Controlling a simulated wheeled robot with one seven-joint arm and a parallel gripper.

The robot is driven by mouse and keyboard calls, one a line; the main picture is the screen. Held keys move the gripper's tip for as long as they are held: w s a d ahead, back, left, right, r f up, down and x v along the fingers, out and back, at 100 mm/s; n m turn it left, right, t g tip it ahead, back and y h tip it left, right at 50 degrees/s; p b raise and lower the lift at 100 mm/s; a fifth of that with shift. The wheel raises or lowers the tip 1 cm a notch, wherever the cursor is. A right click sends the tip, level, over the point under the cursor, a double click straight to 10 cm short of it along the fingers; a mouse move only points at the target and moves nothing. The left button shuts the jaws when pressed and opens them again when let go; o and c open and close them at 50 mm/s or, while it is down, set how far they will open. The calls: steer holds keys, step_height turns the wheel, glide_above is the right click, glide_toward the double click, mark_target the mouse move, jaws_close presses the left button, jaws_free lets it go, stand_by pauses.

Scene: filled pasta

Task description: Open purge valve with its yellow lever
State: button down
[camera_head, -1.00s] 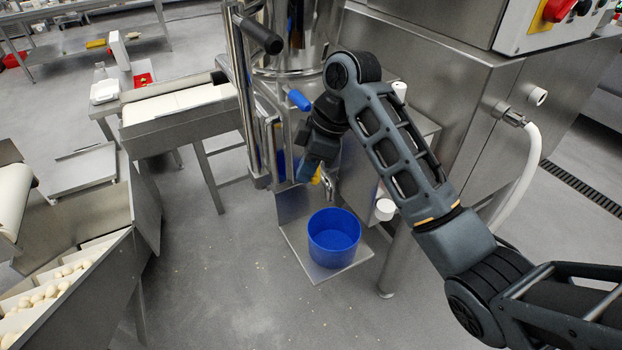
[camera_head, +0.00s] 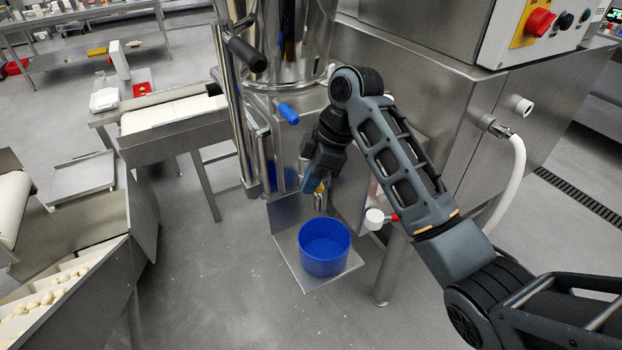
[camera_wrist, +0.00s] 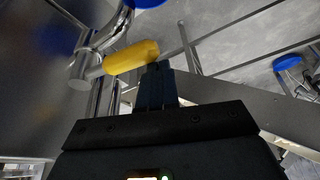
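The yellow lever (camera_wrist: 132,57) lies close beyond my fingertips in the wrist view, beside the shiny metal pipe of the purge valve (camera_wrist: 88,68). In the head view only a small bit of the yellow lever (camera_head: 320,187) shows, mostly hidden by my gripper (camera_head: 310,188). The valve's metal spout (camera_head: 320,202) points down above a blue bucket (camera_head: 325,250). In the wrist view my gripper (camera_wrist: 156,68) has its two dark fingers together, with nothing visible between them. The fingertips are at or very near the lever's right end; I cannot tell whether they touch.
The bucket stands on a metal plate (camera_head: 309,281) low on the machine. A blue-handled lever (camera_head: 288,113) and a black-gripped handle (camera_head: 246,54) stick out above my gripper. A white knob (camera_head: 375,219) is at the right.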

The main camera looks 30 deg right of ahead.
steer(key=shift+d, duration=0.3)
steer(key=shift+d+r, duration=0.1)
steer(key=shift+r, duration=0.3)
steer(key=p+v, duration=0.2)
steer(key=v, duration=0.4)
steer(key=shift+s+r, duration=0.1)
steer(key=shift+r, duration=0.35)
